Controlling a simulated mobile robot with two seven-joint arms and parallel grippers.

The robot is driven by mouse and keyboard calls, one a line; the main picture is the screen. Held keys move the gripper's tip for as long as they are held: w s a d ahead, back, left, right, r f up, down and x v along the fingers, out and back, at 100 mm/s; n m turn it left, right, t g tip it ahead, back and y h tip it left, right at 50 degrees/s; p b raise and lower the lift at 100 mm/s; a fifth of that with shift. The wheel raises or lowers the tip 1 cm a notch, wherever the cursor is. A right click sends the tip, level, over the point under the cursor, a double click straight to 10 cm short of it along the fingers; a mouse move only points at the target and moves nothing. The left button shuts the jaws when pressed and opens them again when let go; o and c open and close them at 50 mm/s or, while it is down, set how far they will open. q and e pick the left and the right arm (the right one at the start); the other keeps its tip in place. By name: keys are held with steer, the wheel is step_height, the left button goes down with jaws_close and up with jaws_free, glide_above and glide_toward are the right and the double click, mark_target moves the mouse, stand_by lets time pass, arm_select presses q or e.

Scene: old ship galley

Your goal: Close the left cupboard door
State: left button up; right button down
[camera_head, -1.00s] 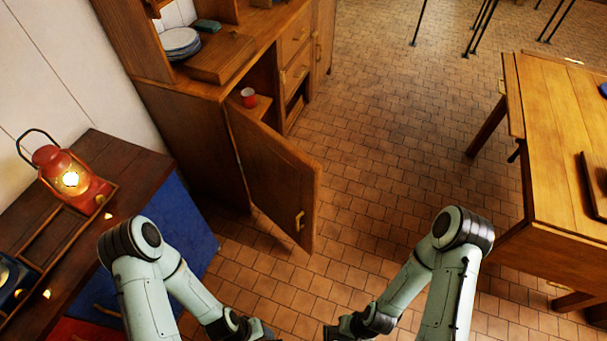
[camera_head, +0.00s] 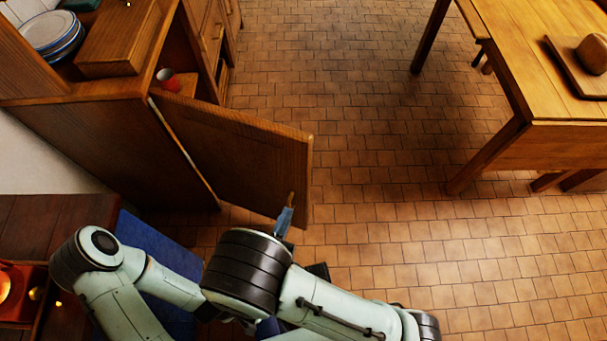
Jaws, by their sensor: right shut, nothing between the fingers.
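The left cupboard door (camera_head: 235,150) stands wide open, swung out from the wooden cupboard (camera_head: 110,150) over the tiled floor. Its small handle (camera_head: 291,198) is near the free edge's lower corner. My right gripper (camera_head: 285,219) is shut and empty, with its bluish fingertips right by the handle; I cannot tell whether they touch it or the door. My right arm covers much of the lower middle of the view. My left arm reaches in from the left and passes behind the right arm, so the left gripper is hidden.
A red cup (camera_head: 168,80) stands inside the open cupboard. Plates (camera_head: 52,35) and a wooden box (camera_head: 118,40) are on its top. A dark side table (camera_head: 50,215) with a blue side panel is at left. A wooden table (camera_head: 550,145) is at right. The floor between is clear.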

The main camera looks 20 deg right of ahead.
steer(key=r, duration=0.1)
glide_toward(309, 162)
steer(key=shift+h, duration=0.3)
steer(key=x, duration=0.4)
steer(key=b+x, duration=0.1)
steer(key=x, duration=0.2)
steer(key=shift+a+f, duration=0.1)
steer(key=shift+f, duration=0.2)
